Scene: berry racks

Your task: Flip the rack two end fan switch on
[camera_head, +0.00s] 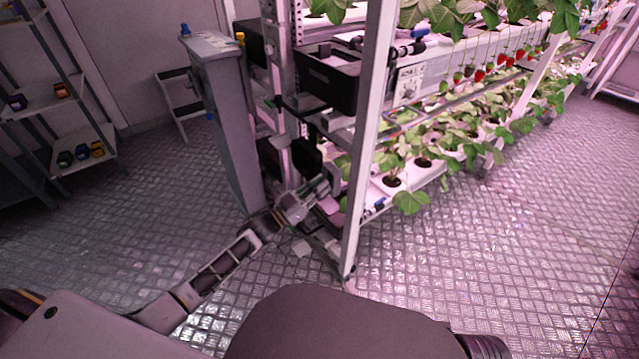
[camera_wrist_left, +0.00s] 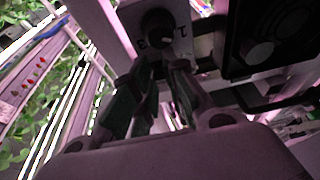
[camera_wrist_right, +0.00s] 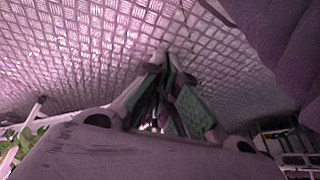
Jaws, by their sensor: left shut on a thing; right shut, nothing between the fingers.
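The fan switch (camera_wrist_left: 158,24) is a dark round knob on a light plate with printed numerals, in the left wrist view. My left gripper (camera_wrist_left: 160,68) is at the knob with its fingers closed in from below; its tips partly hide the knob's lower side. In the head view, my left gripper (camera_head: 308,200) reaches low to the near end of the berry rack (camera_head: 362,150), where the switch is hidden. My right gripper (camera_wrist_right: 168,65) is shut and empty above the floor.
A dark box with a round grille, perhaps the fan (camera_wrist_left: 285,22), is close right of the switch. A black crate (camera_head: 328,82) sits on the rack end above my left gripper. A grey cabinet (camera_head: 222,120) stands left of it. Open floor (camera_head: 470,270) lies to the right.

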